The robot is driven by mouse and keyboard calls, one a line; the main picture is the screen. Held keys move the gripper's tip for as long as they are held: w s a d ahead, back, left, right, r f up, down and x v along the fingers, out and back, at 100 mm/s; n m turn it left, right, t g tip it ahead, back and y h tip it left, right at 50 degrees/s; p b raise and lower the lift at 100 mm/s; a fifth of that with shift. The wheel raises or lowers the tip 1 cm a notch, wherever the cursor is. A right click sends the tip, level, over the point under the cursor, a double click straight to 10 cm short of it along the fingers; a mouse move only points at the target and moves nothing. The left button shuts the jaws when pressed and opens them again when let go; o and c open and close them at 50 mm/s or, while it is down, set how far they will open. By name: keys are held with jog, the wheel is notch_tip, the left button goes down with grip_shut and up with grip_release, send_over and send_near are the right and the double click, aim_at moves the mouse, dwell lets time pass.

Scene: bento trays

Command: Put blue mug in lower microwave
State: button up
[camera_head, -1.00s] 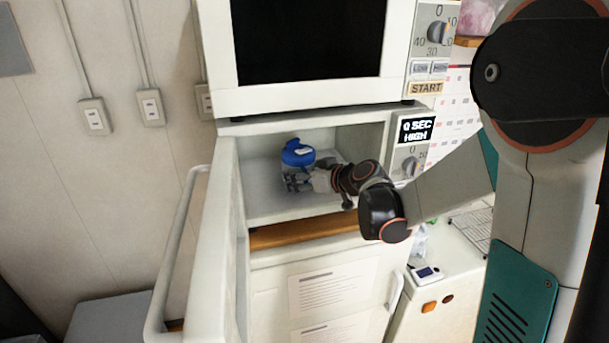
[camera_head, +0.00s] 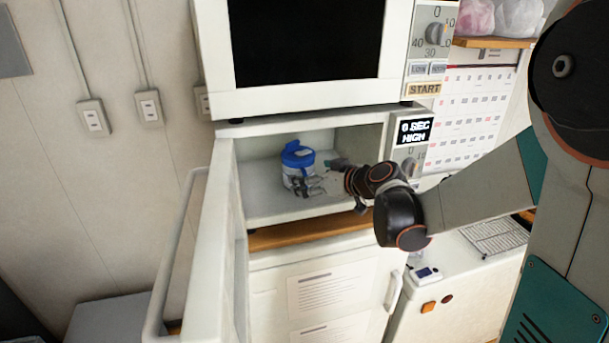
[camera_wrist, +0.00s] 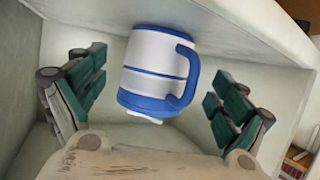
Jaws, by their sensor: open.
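The blue mug (camera_head: 296,167), white-bodied with blue bands, a blue handle and a blue top, stands inside the lower microwave (camera_head: 262,190), toward the left of its cavity. It also shows in the wrist view (camera_wrist: 156,70), between the spread fingers and apart from both. My gripper (camera_head: 312,186) is open, inside the cavity just in front of and right of the mug; its green finger pads show in the wrist view (camera_wrist: 160,85). The lower microwave door (camera_head: 213,250) is swung open to the left. The mug's underside is hidden.
The upper microwave (camera_head: 310,97) sits directly above, its door shut. The open door with its handle (camera_head: 178,250) borders the left side. The control panel (camera_head: 411,140) borders the right. A white counter (camera_head: 465,265) stands at lower right.

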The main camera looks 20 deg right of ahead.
jog(key=v, duration=0.7)
jog(key=shift+s+r+p, duration=0.15)
jog(key=shift+p, duration=0.15)
